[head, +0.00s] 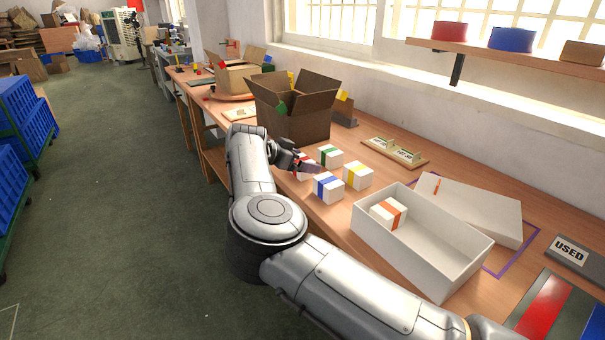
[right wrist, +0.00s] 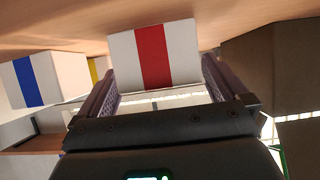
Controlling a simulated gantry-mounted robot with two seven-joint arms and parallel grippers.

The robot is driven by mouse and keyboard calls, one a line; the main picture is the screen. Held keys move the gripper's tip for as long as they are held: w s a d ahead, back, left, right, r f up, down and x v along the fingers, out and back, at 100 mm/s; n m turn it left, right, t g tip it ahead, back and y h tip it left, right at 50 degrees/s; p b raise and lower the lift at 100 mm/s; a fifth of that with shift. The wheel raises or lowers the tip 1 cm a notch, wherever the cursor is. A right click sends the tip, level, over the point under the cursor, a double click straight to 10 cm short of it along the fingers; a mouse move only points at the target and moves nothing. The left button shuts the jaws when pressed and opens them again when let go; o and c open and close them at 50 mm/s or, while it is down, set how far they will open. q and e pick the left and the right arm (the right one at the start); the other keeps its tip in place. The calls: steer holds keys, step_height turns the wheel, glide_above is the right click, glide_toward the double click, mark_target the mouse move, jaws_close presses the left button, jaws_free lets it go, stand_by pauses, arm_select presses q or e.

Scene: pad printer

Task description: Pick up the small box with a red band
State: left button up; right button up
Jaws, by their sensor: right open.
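The small white box with a red band (right wrist: 153,55) lies between the two fingers of my right gripper (right wrist: 158,82) in the right wrist view. The fingers stand on either side of it; I cannot tell whether they touch it. In the head view my right gripper (head: 312,166) is down among the small boxes, and it hides most of the red-banded box (head: 299,175). My right gripper is open. My left gripper is not in view.
Small boxes with green (head: 330,156), blue (head: 327,188) and yellow (head: 358,175) bands stand close by. An open cardboard box (head: 292,118) is just behind. A white open box (head: 376,242) holding an orange-banded box (head: 388,213) is to the right.

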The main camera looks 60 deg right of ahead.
steer(key=shift+d, duration=0.15)
steer(key=shift+c, duration=1.1)
steer(key=c, duration=0.7)
steer(key=shift+c, duration=0.5)
